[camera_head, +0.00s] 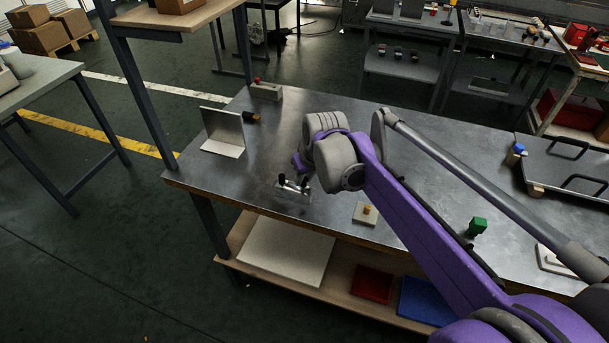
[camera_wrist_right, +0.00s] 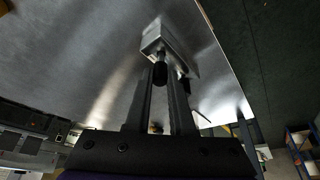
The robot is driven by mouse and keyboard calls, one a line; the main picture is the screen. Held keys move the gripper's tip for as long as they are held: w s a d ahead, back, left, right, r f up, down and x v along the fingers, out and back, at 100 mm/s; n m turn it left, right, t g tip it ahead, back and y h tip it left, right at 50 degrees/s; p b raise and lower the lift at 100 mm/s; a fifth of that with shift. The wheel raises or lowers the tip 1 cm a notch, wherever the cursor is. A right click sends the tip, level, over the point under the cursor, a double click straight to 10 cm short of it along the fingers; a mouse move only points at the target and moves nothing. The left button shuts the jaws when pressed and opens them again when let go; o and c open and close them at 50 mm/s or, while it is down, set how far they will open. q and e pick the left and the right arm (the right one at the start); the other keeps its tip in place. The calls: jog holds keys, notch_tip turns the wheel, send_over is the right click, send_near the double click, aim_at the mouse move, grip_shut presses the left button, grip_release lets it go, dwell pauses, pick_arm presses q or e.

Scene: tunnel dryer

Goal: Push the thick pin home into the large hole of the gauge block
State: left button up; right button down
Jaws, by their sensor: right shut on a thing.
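The gauge block (camera_head: 292,195) is a small bright metal block near the front edge of the workbench, at the left-centre of the head view. In the wrist view the block (camera_wrist_right: 170,42) lies just past my fingertips. Two dark-handled pins stand at it. The thick pin's black handle (camera_wrist_right: 160,73) is between my right fingertips (camera_wrist_right: 162,78), with a short metal part showing between handle and block. My right gripper is shut on it. How deep the pin sits cannot be told. A second dark handle (camera_wrist_right: 186,86) is beside the right finger. My left gripper is not in view.
A grey angle plate (camera_head: 224,132) stands left of the block on the bench. A small plate with an orange-topped peg (camera_head: 366,213) lies to its right, and a green piece (camera_head: 477,226) farther right. The bench's front edge is close to the block.

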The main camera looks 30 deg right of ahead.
jog(key=shift+f+b, duration=0.3)
jog(key=shift+f, duration=0.35)
jog(key=c, duration=0.7)
grip_release()
jog(key=shift+r, duration=0.1)
jog(key=p+v, duration=0.1)
jog(key=v, duration=0.9)
jog(key=shift+r, duration=0.35)
jog(key=shift+s, duration=0.15)
